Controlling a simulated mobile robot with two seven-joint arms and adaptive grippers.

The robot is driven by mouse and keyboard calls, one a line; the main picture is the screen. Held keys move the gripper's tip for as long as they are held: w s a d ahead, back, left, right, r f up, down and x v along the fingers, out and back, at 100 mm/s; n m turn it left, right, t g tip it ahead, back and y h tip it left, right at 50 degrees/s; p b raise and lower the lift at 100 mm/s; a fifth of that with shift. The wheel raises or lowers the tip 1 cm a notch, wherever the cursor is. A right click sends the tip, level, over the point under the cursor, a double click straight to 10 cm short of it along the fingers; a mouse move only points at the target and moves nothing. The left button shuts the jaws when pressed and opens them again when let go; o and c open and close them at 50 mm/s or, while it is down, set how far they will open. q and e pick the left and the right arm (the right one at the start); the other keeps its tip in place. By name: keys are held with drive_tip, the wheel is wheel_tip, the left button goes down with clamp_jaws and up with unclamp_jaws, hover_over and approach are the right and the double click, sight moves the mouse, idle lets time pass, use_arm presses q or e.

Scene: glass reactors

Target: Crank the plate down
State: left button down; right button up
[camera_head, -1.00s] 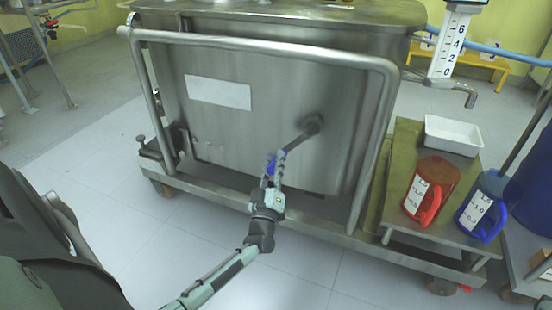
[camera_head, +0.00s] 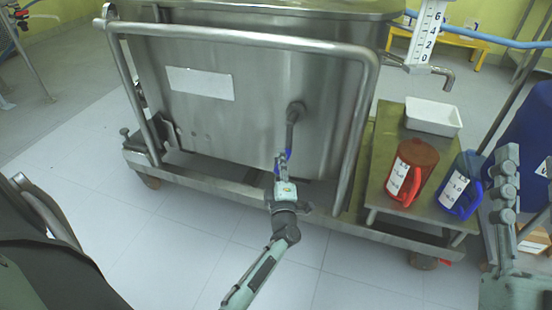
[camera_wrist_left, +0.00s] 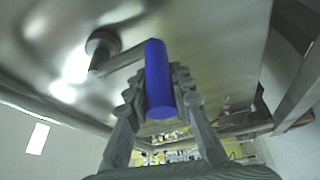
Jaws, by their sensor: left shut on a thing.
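The crank (camera_head: 291,128) is a grey metal arm on a hub on the tank's front, with a blue handle (camera_head: 283,163). Its arm points almost straight down in the head view. My left gripper (camera_head: 284,172) is shut on the blue handle; in the left wrist view the blue handle (camera_wrist_left: 158,80) stands between the two fingers. My right gripper (camera_head: 528,185) shows at the right edge, partly cut off, its fingers apart with nothing between them. A numbered scale (camera_head: 426,32) stands above a spout at the upper right. I cannot tell which part is the plate.
The steel tank (camera_head: 240,120) stands behind a tubular rail (camera_head: 240,37) on a wheeled frame. Right of it, a metal platform (camera_head: 388,150) carries a white tray (camera_head: 433,116), a red jug (camera_head: 411,170) and a blue jug (camera_head: 460,185). The tiled floor in front is clear.

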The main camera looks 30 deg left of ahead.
use_arm(q)
drive_tip(key=shift+d+f, duration=0.3)
drive_tip(key=shift+f, duration=0.05)
drive_tip(key=c, duration=1.3)
unclamp_jaws()
drive_tip(key=shift+r, duration=0.15)
drive_tip(key=shift+a, duration=0.1)
